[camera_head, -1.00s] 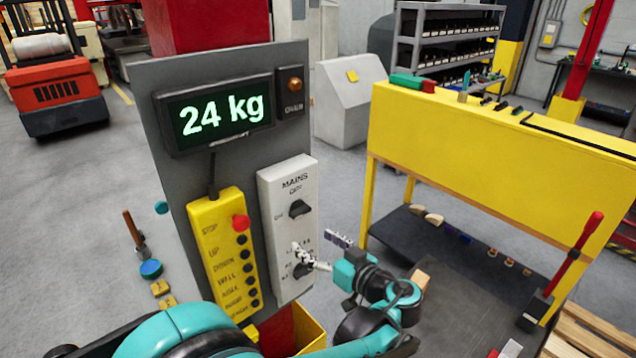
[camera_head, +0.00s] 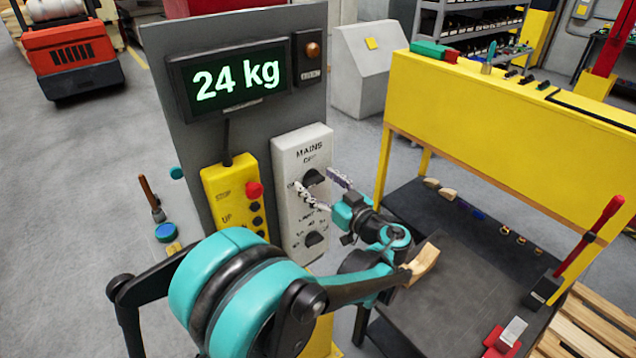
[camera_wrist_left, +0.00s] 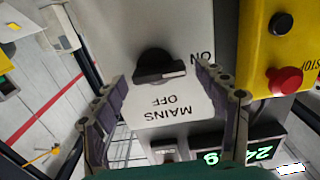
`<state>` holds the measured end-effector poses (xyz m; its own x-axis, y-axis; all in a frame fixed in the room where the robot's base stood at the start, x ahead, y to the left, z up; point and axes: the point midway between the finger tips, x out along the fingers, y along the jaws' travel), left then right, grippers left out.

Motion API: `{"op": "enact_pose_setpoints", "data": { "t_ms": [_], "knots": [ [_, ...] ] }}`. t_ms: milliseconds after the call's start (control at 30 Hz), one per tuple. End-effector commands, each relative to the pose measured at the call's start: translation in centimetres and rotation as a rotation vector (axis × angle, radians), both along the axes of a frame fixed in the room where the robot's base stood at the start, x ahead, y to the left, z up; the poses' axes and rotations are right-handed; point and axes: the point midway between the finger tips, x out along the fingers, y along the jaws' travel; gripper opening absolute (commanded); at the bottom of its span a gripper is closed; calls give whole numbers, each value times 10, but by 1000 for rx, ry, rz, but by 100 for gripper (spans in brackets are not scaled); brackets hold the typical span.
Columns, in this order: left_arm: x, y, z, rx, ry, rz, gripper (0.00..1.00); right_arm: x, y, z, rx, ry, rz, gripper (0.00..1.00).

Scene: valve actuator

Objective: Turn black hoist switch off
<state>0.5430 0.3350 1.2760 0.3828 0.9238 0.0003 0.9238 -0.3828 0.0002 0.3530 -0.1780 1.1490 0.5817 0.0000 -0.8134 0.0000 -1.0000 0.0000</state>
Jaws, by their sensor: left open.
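The black MAINS knob (camera_head: 313,177) is on the upper part of a white switch box (camera_head: 290,150), with OFF printed above it. In the left wrist view the box appears upside down, and the knob (camera_wrist_left: 158,67) has its bar roughly level, its pale mark toward ON. My left gripper (camera_head: 315,182) is open in front of this knob. In the left wrist view its fingers (camera_wrist_left: 162,78) stand on either side of the knob, apart from each other; I cannot tell whether they touch it. My right gripper is not in view.
A second black knob (camera_head: 315,239) sits lower on the box. A yellow pendant (camera_head: 218,190) with a red button hangs to the left, partly hidden by my arm. A 24 kg display (camera_head: 230,75) is above. A yellow workbench (camera_head: 490,120) stands to the right.

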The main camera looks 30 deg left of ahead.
Motion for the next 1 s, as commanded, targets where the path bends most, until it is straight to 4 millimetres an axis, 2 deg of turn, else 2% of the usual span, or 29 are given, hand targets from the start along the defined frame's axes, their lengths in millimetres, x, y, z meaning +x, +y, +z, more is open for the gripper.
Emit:
{"op": "enact_pose_setpoints", "data": {
  "t_ms": [67,267,667,1000],
  "knots": [
    [0,0,0,0,0,0,72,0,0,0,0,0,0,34],
    [0,0,0,0,0,0,22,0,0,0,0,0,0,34],
    [0,0,0,16,40,0,23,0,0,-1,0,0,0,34],
    [2,-1,1,104,249,0,23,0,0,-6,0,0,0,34]
  ]
}}
